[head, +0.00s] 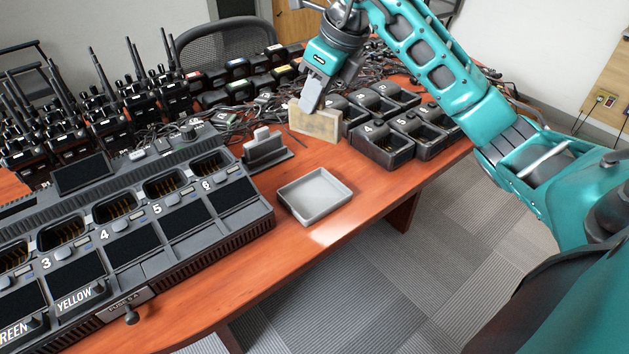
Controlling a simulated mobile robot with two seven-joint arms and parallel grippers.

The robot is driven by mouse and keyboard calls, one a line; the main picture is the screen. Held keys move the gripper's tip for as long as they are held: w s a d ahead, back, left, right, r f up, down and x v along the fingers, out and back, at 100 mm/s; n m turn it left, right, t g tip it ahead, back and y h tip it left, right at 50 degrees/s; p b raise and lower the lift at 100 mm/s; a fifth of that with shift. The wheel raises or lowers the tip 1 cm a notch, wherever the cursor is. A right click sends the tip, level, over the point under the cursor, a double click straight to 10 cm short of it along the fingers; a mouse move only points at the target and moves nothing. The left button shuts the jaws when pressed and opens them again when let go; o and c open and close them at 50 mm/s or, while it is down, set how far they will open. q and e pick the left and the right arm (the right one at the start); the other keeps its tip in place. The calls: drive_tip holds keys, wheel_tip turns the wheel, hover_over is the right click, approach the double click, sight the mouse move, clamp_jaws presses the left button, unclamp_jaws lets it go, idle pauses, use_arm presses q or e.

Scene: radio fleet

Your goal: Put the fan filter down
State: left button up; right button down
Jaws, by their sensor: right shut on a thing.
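The fan filter is a flat beige rectangular block (318,124), standing on its long edge at or just above the wooden table in the middle of the head view. My right gripper (311,101) comes down from above and is shut on its upper edge. The near finger covers part of its top. I cannot tell whether the filter's bottom edge touches the table. My left gripper is not in view.
An empty grey tray (314,196) sits on the table (240,290) in front. A large multi-bay charger (130,225) fills the left. Single chargers (385,145) stand right of the filter. Bare table surrounds the tray.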

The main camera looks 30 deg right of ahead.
wheel_tip(320, 180, down, 17)
drive_tip(key=shift+r+b, duration=0.15)
drive_tip(key=shift+b, duration=1.05)
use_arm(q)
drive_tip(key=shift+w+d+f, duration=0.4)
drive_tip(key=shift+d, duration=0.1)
use_arm(e)
drive_tip(key=c, duration=1)
unclamp_jaws()
drive_tip(key=shift+c, duration=0.2)
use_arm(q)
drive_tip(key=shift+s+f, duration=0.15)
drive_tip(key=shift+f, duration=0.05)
